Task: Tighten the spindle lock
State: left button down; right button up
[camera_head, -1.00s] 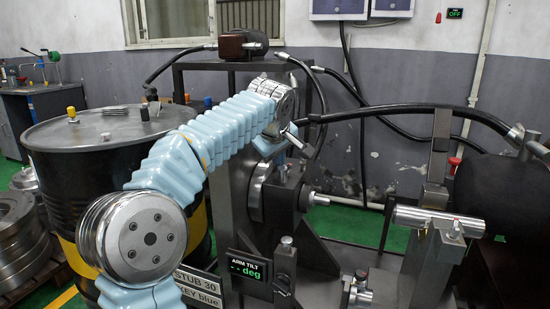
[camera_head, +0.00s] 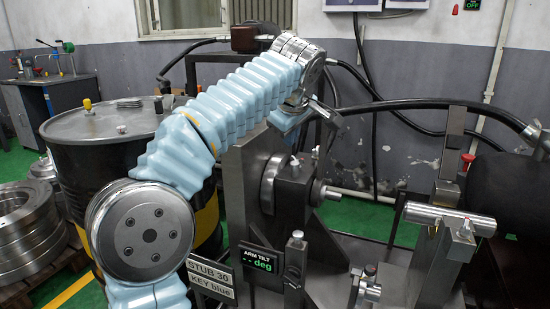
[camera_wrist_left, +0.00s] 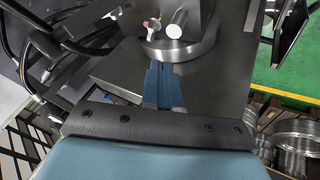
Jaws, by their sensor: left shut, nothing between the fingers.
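The spindle housing (camera_head: 292,190) is a dark block with a round steel flange and a silver shaft end (camera_head: 331,192) pointing right. A small knob (camera_head: 295,163) stands on its top; I cannot tell whether this is the spindle lock. My left gripper (camera_head: 326,128) is above the housing, its fingertips hard to make out in the head view. In the left wrist view its blue fingers (camera_wrist_left: 160,72) are shut and empty, pointing towards a round steel disc (camera_wrist_left: 180,48). A silver cylinder (camera_wrist_left: 176,22) and a small red-and-white part (camera_wrist_left: 152,25) show above the disc. My right gripper is not in view.
A steel bar (camera_head: 450,219) sits on a stand at the right. Black hoses (camera_head: 420,104) cross behind the fixture. A display (camera_head: 262,262) reads ARM TILT "-- deg", beside a STUB 30 KEY blue sign (camera_head: 211,282). A black drum (camera_head: 105,145) stands left.

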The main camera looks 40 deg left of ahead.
aim_at(297, 162)
pick_arm(q)
jog(key=shift+n, duration=0.3)
jog(key=x, duration=0.9)
jog(key=shift+w+d+f, duration=0.1)
jog(key=shift+d+f, duration=0.15)
jog(key=shift+f, duration=0.1)
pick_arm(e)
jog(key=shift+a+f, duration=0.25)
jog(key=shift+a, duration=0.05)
